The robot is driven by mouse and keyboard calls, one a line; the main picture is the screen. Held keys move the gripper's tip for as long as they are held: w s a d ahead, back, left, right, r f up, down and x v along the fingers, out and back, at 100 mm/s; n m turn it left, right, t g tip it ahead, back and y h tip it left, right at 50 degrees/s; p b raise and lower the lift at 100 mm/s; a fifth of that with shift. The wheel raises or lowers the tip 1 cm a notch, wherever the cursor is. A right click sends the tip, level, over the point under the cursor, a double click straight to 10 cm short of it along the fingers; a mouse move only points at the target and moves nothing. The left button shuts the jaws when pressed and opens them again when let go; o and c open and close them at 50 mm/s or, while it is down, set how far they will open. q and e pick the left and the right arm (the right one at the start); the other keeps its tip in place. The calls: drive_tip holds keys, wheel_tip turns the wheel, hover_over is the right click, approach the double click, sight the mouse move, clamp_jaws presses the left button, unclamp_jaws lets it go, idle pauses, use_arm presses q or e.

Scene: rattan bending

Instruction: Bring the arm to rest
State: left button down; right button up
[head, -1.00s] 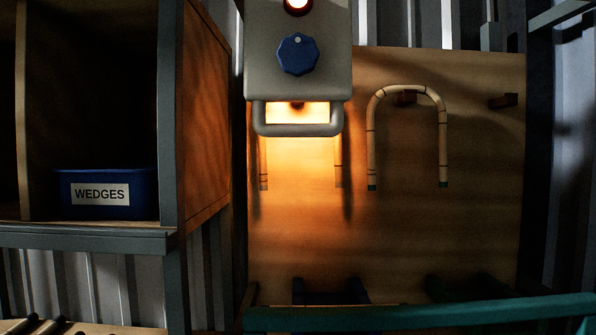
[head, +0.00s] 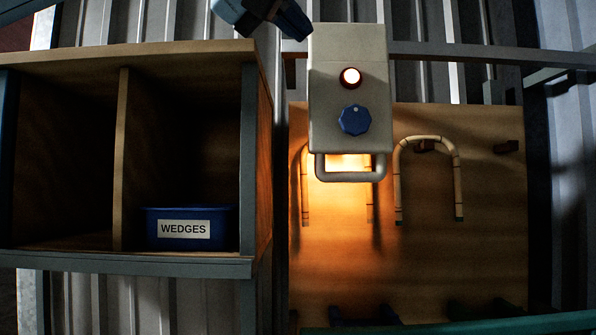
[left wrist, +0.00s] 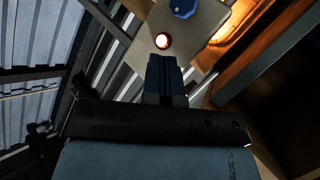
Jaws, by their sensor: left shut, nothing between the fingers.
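My left gripper (head: 294,20) shows at the top edge of the head view, pointing down and to the right, just left of the top of the grey lamp box. It is shut and empty. In the left wrist view its fingers (left wrist: 165,78) are pressed together, with the lamp box (left wrist: 178,40) beyond them. I cannot tell the gap between the fingers and the box. Most of the left arm is out of the head view. My right gripper is not in view.
The grey box (head: 342,95) has a lit lamp, a blue knob and a front handle. A shelf unit (head: 255,150) at left holds a blue WEDGES bin (head: 225,230). Bent rattan canes (head: 398,185) hang on a wooden board (head: 480,230) behind.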

use_arm(q)
drive_tip(key=w+d+f+m+g+h, duration=0.15)
drive_tip(key=w+d+f, duration=0.25)
drive_tip(key=w+f, duration=0.65)
drive_tip(key=w+f+m+h, duration=0.1)
drive_tip(key=w+f, duration=0.2)
drive_tip(key=f, duration=1.4)
drive_tip(key=w+f+h, duration=0.1)
drive_tip(key=w+f, duration=0.2)
drive_tip(key=f, duration=1.5)
drive_tip(key=s+a+f+n+t+y, duration=0.15)
drive_tip(key=s+a+f, duration=0.25)
drive_tip(key=f, duration=0.8)
drive_tip(key=s+a+f+n+t+y+p, duration=0.15)
drive_tip(key=s+a+f, duration=0.25)
drive_tip(key=f, duration=0.7)
drive_tip(key=s+a+f+y, duration=0.2)
drive_tip(key=s+a+f, duration=0.2)
drive_tip(key=f, duration=0.8)
drive_tip(key=s+a+f+y, duration=0.1)
drive_tip(key=s+a+f, duration=0.2)
drive_tip(key=s+f, duration=0.2)
drive_tip(key=s+a+f+y, duration=0.2)
drive_tip(key=s+a+f, duration=0.2)
drive_tip(key=s, duration=0.5)
drive_tip(key=s+a+f+g+y, duration=0.1)
drive_tip(key=s+a+f+y, duration=0.1)
drive_tip(key=s+a+f, duration=0.2)
drive_tip(key=s+f, duration=0.3)
drive_tip(key=shift+a, duration=0.2)
